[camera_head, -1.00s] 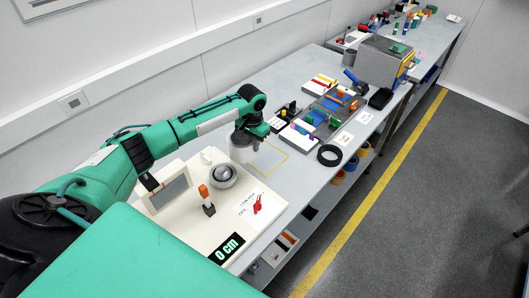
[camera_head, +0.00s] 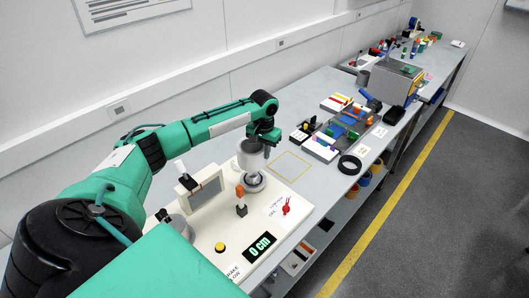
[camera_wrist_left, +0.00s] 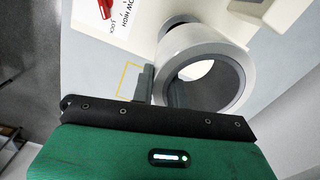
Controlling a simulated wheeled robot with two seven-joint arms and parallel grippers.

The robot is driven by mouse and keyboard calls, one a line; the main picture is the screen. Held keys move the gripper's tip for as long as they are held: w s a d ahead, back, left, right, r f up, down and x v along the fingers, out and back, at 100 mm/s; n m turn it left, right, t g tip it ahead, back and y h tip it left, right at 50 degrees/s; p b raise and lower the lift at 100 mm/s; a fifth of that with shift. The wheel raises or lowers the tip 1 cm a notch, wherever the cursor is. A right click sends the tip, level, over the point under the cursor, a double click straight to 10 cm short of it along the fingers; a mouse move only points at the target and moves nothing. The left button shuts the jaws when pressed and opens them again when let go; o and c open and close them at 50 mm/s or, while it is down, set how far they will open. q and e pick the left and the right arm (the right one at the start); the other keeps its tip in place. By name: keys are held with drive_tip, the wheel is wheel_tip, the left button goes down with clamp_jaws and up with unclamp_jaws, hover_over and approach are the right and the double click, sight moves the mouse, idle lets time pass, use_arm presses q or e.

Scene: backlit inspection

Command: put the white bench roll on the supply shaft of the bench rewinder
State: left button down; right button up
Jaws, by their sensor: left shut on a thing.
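The bench rewinder (camera_head: 205,228) is a cream base on the bench. Its supply shaft has a round silver hub (camera_head: 254,184), directly below the roll in the head view. The shaft itself is hidden, and I cannot tell whether the roll touches it. My right gripper is out of view.
An orange-topped post (camera_head: 240,196) and a small grey panel (camera_head: 207,192) stand close to the hub. A red switch (camera_head: 287,206) and a "0 cm" display (camera_head: 262,247) are on the base. A yellow-outlined square (camera_head: 291,165) on the bench is empty.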

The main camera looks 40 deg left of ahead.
sight(264, 164)
use_arm(q)
drive_tip(key=shift+r, duration=0.2)
drive_tip(key=shift+s+p, duration=0.1)
drive_tip(key=shift+p, duration=0.7)
wheel_tip(264, 164, down, 4)
drive_tip(key=shift+f+b, duration=0.1)
drive_tip(key=shift+b, duration=0.8)
drive_tip(key=shift+f, duration=0.9)
drive_tip(key=shift+f+b, duration=0.15)
drive_tip(key=shift+b, duration=0.15)
drive_tip(key=shift+f, duration=0.2)
drive_tip(key=shift+f+b, duration=0.4)
drive_tip(key=shift+f, duration=1.05)
